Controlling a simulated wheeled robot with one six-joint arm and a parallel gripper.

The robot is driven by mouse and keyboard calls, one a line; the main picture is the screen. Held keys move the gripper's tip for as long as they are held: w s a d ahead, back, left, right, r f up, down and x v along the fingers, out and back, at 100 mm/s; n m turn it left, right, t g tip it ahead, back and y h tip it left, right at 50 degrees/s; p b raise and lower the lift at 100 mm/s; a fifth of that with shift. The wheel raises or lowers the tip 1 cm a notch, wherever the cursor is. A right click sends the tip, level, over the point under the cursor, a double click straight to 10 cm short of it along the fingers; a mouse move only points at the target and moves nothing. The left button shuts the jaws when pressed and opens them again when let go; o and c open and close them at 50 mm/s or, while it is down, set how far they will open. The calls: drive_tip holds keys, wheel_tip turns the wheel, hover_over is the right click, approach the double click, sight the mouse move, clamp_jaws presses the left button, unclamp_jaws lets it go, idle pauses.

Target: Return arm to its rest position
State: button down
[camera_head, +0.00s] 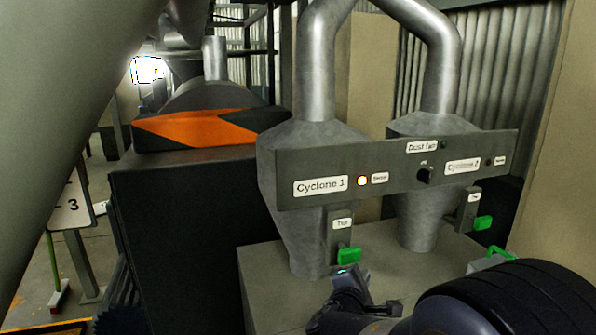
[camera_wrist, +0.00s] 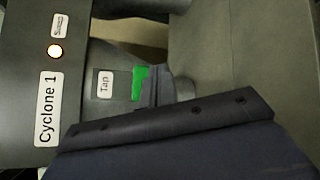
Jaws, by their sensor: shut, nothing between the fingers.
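My gripper (camera_head: 348,276) is at the lower middle of the head view, just below the green tap handle (camera_head: 349,255) of Cyclone 1. Its fingers are shut and empty. In the wrist view the fingertips (camera_wrist: 157,88) are right beside the green handle (camera_wrist: 138,83); I cannot tell whether they touch it. My dark arm runs from the gripper to the lower right corner of the head view. The Cyclone 1 funnel (camera_head: 306,222) stands behind the gripper.
A control panel (camera_head: 397,190) with a lit lamp and the Dust fan switch (camera_head: 424,175) spans both cyclones. The Cyclone 2 funnel (camera_head: 415,220) has another green tap handle (camera_head: 483,223). A grey plinth (camera_head: 275,290) lies below. A dark machine with an orange top (camera_head: 190,130) stands left.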

drive_tip(key=shift+s+d+f+b, duration=0.1)
drive_tip(key=shift+s+d+b, duration=0.15)
drive_tip(key=shift+s, duration=0.55)
drive_tip(key=shift+s+d+b, duration=0.25)
drive_tip(key=shift+s+b, duration=0.05)
drive_tip(key=shift+s, duration=0.55)
drive_tip(key=shift+s+d+f+b, duration=0.1)
drive_tip(key=shift+s+d+b, duration=0.15)
drive_tip(key=shift+s, duration=0.55)
drive_tip(key=shift+r, duration=0.1)
drive_tip(key=shift+w, duration=0.1)
drive_tip(key=w+a+b, duration=0.1)
drive_tip(key=w+a, duration=0.1)
drive_tip(key=w, duration=0.3)
drive_tip(key=shift+w+f, duration=0.25)
drive_tip(key=shift+w, duration=0.15)
drive_tip(key=shift+b, duration=0.5)
